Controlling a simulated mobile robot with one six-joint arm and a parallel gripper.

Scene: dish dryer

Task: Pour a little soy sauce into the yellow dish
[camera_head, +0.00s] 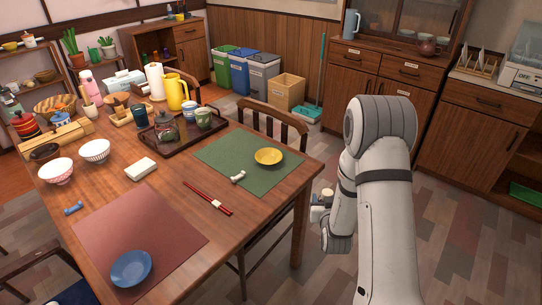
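The yellow dish (268,157) sits upright on the green placemat (222,153) near the right end of the wooden table. No contents can be made out in it. I cannot pick out a soy sauce container with certainty among the small items at the table's far left. My gripper (323,200) is just off the table's right edge, to the right of and below the yellow dish in the picture. My own arm partly hides it. A small pale piece shows at its tip, but I cannot tell whether it is a held thing or part of the gripper.
A white chopstick rest (238,177) and red chopsticks (208,198) lie near the dish. A dark tray (176,141) with a teapot and cups stands behind left. A blue dish (131,268) sits on the red placemat (105,235). A chair (272,122) stands at the far edge.

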